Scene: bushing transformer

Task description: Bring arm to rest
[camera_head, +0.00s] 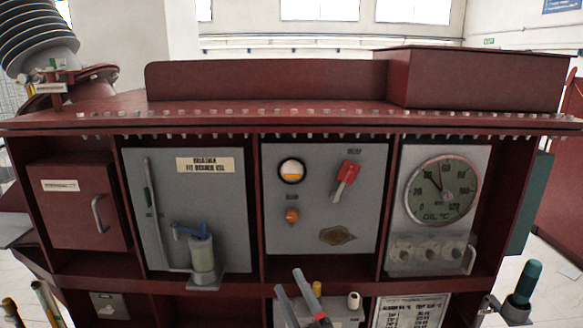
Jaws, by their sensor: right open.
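My right gripper (288,281) comes up from the bottom edge at the middle, in front of the lower part of the transformer cabinet (255,225). Its two grey fingers stand apart, and nothing shows between them. I see nothing held in it. Its arm is out of the picture below. My left gripper does not show.
The dark red cabinet fills the view. A red lever (345,180), a round gauge (441,190) and a grey cylinder (202,257) stick out on its front. Close to my gripper is a yellow knob (317,288). A teal cylinder (526,283) stands at the lower right.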

